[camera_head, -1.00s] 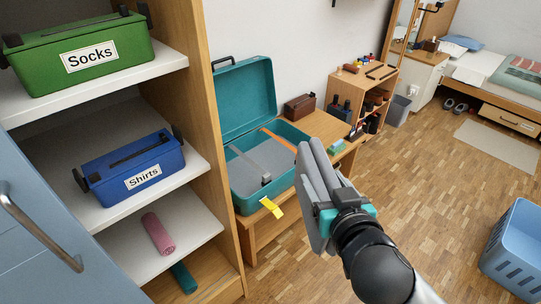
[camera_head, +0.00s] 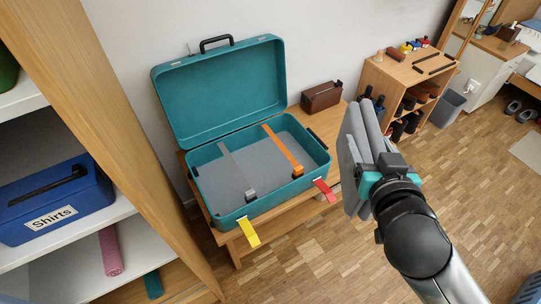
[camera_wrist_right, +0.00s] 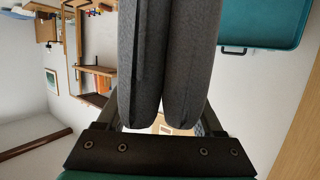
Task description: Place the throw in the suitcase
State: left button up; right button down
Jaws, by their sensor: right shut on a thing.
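The throw (camera_head: 357,150) is a grey folded cloth. My right gripper (camera_head: 385,170) is shut on it and holds it in the air to the right of the suitcase. In the right wrist view the throw (camera_wrist_right: 168,60) hangs as two thick grey folds between the fingers. The teal suitcase (camera_head: 225,85) stands open on a wooden bench, its lid raised against the wall. Its grey inside shows a grey strap and an orange strap, and no other thing is visible in it. A yellow tag and a red tag hang at its front. My left gripper is not in view.
A wooden shelf at the left holds a blue Shirts box (camera_head: 55,208) and a pink roll (camera_head: 110,250). A small shelf (camera_head: 405,75) with shoes is at the back right. The floor in front is clear.

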aim_at(256, 170)
jog(key=i+l, duration=0.45)
jog(key=i+l+u, duration=0.15)
jog(key=i+l, duration=0.3)
jog(key=l+u, duration=0.15)
jog(key=u, duration=1.35)
